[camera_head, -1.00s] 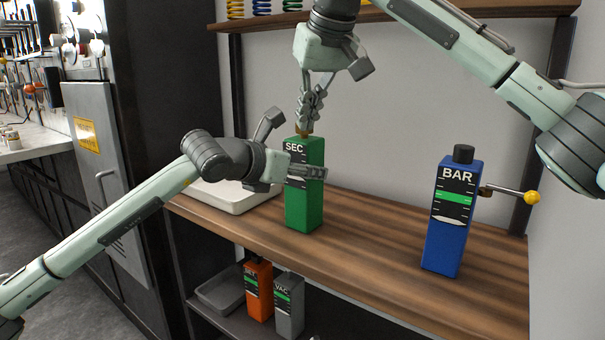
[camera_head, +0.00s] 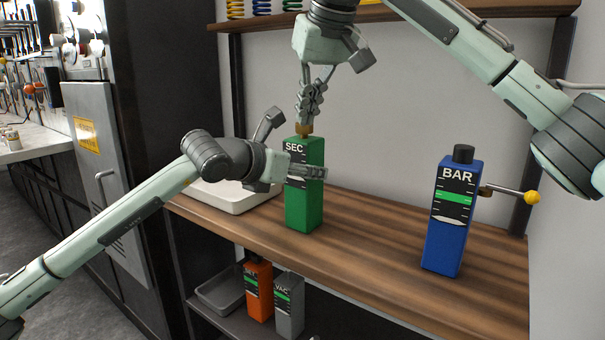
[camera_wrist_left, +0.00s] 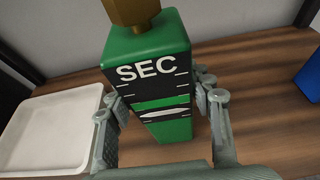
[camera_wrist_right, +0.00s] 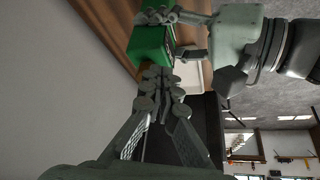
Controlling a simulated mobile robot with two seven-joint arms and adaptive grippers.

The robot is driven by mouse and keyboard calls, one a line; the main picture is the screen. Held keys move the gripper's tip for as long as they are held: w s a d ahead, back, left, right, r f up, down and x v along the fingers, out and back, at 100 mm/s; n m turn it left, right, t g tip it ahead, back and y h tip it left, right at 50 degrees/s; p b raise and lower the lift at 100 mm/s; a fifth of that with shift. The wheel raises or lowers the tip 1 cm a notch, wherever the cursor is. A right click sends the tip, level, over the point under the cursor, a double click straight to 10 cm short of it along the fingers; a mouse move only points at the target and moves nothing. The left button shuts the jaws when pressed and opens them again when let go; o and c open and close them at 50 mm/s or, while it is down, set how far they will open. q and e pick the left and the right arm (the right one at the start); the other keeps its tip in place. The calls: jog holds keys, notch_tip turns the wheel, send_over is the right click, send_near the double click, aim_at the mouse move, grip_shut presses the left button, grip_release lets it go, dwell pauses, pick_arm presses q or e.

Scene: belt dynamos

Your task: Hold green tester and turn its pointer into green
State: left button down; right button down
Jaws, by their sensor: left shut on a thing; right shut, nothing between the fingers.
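The green tester (camera_head: 304,210), marked SEC, stands upright on the wooden shelf. It also shows in the left wrist view (camera_wrist_left: 172,129). My left gripper (camera_head: 306,172) is shut on its sides at the height of the dial, one finger on each side. A brass hex knob (camera_head: 304,130) sits on its top, cropped in the left wrist view (camera_wrist_left: 133,10). The white pointer (camera_wrist_left: 163,114) lies just below the green band (camera_wrist_left: 162,102). My right gripper (camera_head: 307,112) points down just above the knob, shut and empty. Whether its tips touch the knob is unclear.
A blue BAR tester (camera_head: 444,242) with a yellow-ended lever (camera_head: 532,197) stands to the right. A white tray (camera_head: 238,205) lies behind the left gripper. Orange (camera_head: 259,299) and grey (camera_head: 289,318) testers stand on the lower shelf. The wood between green and blue testers is clear.

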jog(key=shift+r, duration=2.4)
jog(key=shift+w+d+f, duration=0.15)
jog(key=shift+d+f, duration=0.25)
jog(key=shift+f, duration=0.6)
jog(key=shift+w+d+f, duration=0.15)
jog(key=shift+d+f, duration=0.3)
jog(key=shift+f, duration=0.55)
jog(key=shift+w+d+f, duration=0.15)
jog(key=shift+d+f, duration=0.25)
jog(key=shift+f, duration=0.6)
jog(key=shift+w+a, duration=0.35)
jog(key=shift+a, duration=0.1)
jog(key=shift+s+a, duration=0.15)
jog(key=shift+a, duration=0.05)
jog(key=shift+s+a, duration=0.2)
jog(key=shift+a, duration=0.45)
